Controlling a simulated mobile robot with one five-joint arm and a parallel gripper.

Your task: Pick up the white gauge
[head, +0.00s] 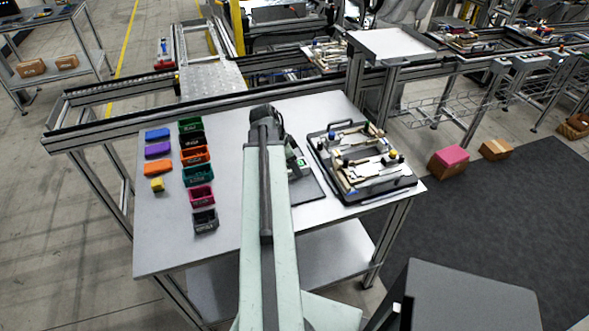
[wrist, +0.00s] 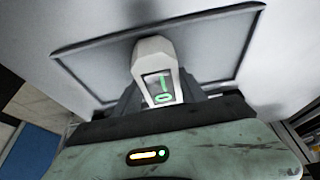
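The white gauge (wrist: 152,58) is in the middle of the wrist view, a pale block with a dark screen showing green marks. Dark grey parts of my gripper (wrist: 160,92) lie close on both sides of it, and its lower end is hidden by the gripper body. I cannot tell whether the fingers press on it or stand open around it. In the head view the gauge's green screen (head: 302,161) shows just right of my arm, over a dark flat tray (head: 311,188). My arm hides most of the gripper there. The tray's raised rim (wrist: 88,45) also shows behind the gauge.
The grey table (head: 222,238) carries colored bins (head: 200,194) and small blocks (head: 158,148) at left. A black fixture pallet (head: 350,192) with metal parts lies right of the tray. A rail (head: 110,120) runs behind the table. Bare table remains at front left.

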